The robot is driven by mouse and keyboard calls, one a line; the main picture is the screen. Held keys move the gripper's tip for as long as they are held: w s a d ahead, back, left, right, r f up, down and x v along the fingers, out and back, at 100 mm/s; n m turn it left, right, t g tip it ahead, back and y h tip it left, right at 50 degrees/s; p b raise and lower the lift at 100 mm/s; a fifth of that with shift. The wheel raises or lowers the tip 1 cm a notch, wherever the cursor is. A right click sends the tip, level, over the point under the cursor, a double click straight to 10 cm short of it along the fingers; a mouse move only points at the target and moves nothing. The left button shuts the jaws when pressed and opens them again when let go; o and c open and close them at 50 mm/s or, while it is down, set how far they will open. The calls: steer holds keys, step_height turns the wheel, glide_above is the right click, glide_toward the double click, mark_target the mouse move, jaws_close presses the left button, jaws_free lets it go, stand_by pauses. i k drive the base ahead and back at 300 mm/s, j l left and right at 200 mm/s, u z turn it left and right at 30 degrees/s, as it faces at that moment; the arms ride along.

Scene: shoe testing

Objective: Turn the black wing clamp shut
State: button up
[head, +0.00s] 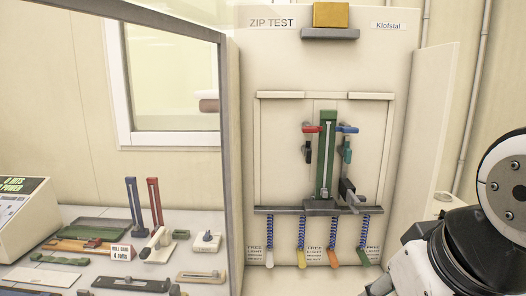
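The zip test rig stands upright on a cream panel, with a green vertical plate (326,158) at its middle. A small black clamp piece (308,152) sits at the plate's left side, just below a red clamp piece (312,129). A blue piece (347,129) and a dark teal piece (347,152) sit at the right side. The black piece is too small to tell whether it is open or shut. My arm shows at the lower right, apart from the rig. My gripper's fingers are not visible.
A dark grey bar (275,210) crosses below the plate, with a grey block (351,197) rising at its right. Several blue springs with coloured tips hang under it. A side panel (426,130) stands to the right. A bench (205,220) with shoe tools lies left behind a frame.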

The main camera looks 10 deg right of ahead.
mark_target(308, 151)
steer(key=j+z, duration=0.25)
steer(key=z, duration=0.15)
steer(key=j+z, duration=0.25)
steer(key=z, duration=0.15)
